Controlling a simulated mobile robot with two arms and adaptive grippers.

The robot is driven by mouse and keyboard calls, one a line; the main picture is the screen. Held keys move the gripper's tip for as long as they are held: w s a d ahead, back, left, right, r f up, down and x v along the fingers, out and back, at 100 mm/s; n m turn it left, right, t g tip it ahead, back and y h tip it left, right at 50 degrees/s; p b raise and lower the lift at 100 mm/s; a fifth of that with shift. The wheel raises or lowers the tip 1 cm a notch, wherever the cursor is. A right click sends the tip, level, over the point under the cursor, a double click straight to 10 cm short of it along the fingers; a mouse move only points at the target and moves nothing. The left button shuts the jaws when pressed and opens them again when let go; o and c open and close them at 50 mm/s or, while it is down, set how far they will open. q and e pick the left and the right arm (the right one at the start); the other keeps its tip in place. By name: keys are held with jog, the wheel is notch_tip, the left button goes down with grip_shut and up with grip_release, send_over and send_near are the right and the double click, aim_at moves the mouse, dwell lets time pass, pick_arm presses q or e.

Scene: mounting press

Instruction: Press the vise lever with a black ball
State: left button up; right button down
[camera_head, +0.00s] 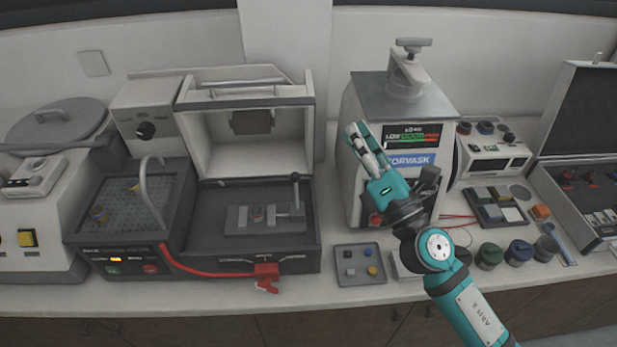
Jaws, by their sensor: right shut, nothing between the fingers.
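The vise (265,220) sits on the dark bed inside an open-hooded machine, left of centre. Its upright lever (296,193) rises at the vise's right end, with a small dark ball (295,177) on top. My right gripper (357,136) is shut and empty. It is raised in front of the white press with the screen (412,137), up and to the right of the lever and apart from it. My right arm hides part of the press's lower front. My left gripper is not in view.
The raised hood (247,100) stands behind the vise. A red clamp (266,272) and cable are at the machine's front edge. A grey button pad (359,265) lies right of it. Jars (489,256) and an open case (577,190) are at the right.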

jog(key=a+f+n+g+y, duration=0.1)
jog(key=a+n+g+y, duration=0.55)
jog(key=n, duration=0.65)
jog(key=n+g+h, duration=0.7)
jog(key=n+h, duration=0.1)
jog(key=n, duration=0.4)
send_near(296, 191)
jog(key=w+d, duration=0.3)
jog(key=shift+w+d+r, duration=0.15)
jog(key=shift+d, duration=0.05)
jog(key=p+x, duration=0.3)
jog(key=x, duration=0.6)
jog(key=shift+a+r+p, duration=0.1)
jog(key=shift+a+p, duration=0.15)
jog(key=shift+p, duration=0.05)
jog(key=shift+w+a+f, duration=0.2)
jog(key=shift+w+f, duration=0.05)
jog(key=shift+f, duration=0.05)
